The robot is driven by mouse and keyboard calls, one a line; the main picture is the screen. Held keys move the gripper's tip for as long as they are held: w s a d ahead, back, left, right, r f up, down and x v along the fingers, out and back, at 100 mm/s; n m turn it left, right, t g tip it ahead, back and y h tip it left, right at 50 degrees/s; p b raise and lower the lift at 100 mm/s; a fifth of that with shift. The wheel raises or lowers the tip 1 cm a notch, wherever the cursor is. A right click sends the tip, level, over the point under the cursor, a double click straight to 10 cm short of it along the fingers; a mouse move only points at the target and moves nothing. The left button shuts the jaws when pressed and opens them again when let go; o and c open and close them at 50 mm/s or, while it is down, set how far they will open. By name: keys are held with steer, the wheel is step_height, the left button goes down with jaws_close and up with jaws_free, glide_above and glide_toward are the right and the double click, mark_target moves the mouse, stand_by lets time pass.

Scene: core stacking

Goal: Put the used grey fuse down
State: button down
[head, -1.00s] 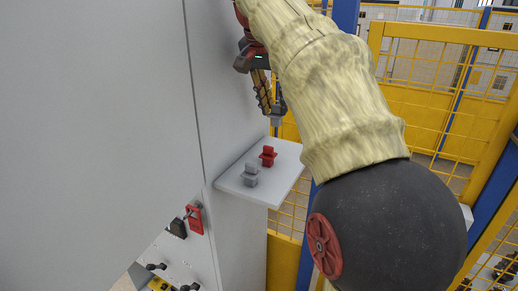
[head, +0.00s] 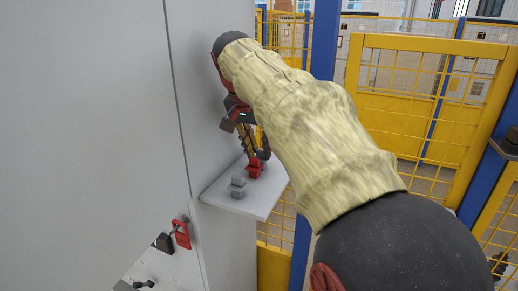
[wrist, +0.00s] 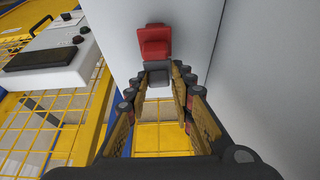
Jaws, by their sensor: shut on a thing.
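My gripper (head: 257,152) is at the far end of the small pale shelf (head: 262,199), behind the red fuse (head: 254,168). In the wrist view its two fingers (wrist: 159,72) are shut on a grey fuse (wrist: 156,73). The red fuse (wrist: 155,42) shows just beyond the held fuse. A second grey fuse (head: 238,185) stands upright on the shelf, nearer to the head camera than the red one. The held fuse is hidden in the head view, and I cannot tell whether it touches the shelf.
A tall grey cabinet wall (head: 90,100) stands directly beside the shelf. A red tag-like part (head: 181,234) is lower on the cabinet. Yellow mesh fencing (head: 425,80) stands behind. A white box with a dark panel (wrist: 57,52) is left in the wrist view.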

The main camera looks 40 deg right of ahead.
steer(key=shift+f, duration=0.2)
steer(key=c, duration=1.6)
jaws_free()
steer(key=shift+o, duration=0.3)
steer(key=shift+r, duration=0.1)
steer(key=v, duration=1.2)
